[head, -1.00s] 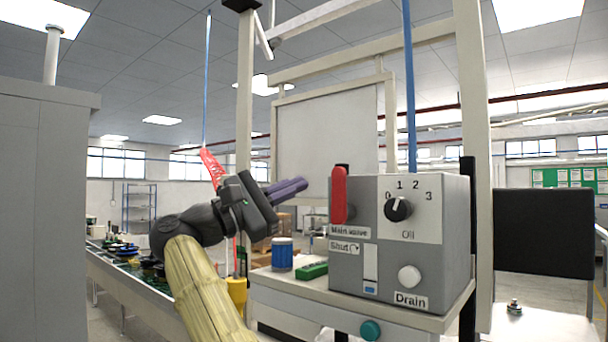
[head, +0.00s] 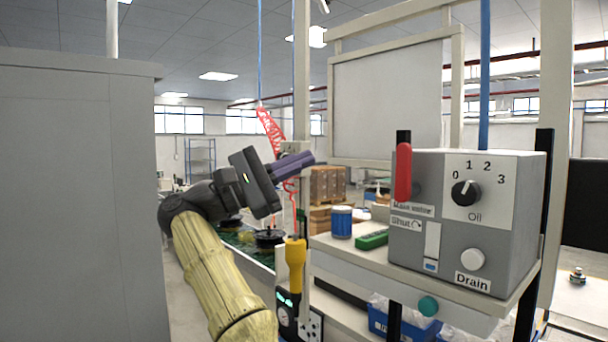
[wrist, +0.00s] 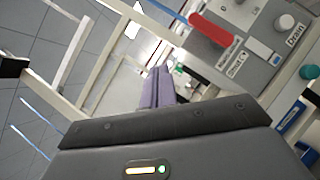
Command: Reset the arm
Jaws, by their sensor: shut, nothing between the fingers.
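My gripper (head: 305,160) is at the end of my yellow-sleeved arm, left of the grey control box (head: 400,255). Its purple fingers are closed together with nothing between them, and they point up and to the right. The fingers also show in the wrist view (wrist: 157,88), apart from the box. The box carries a red lever (head: 403,172) standing upright, a black oil knob (head: 465,193) turned near 0, and a pale drain button (head: 472,259).
A blue can (head: 341,222) and a green block (head: 372,239) stand on the bench left of the box. A yellow tool (head: 296,265) hangs near the arm. A tall grey cabinet (head: 80,200) fills the left. A blue bin (head: 405,325) sits below the bench.

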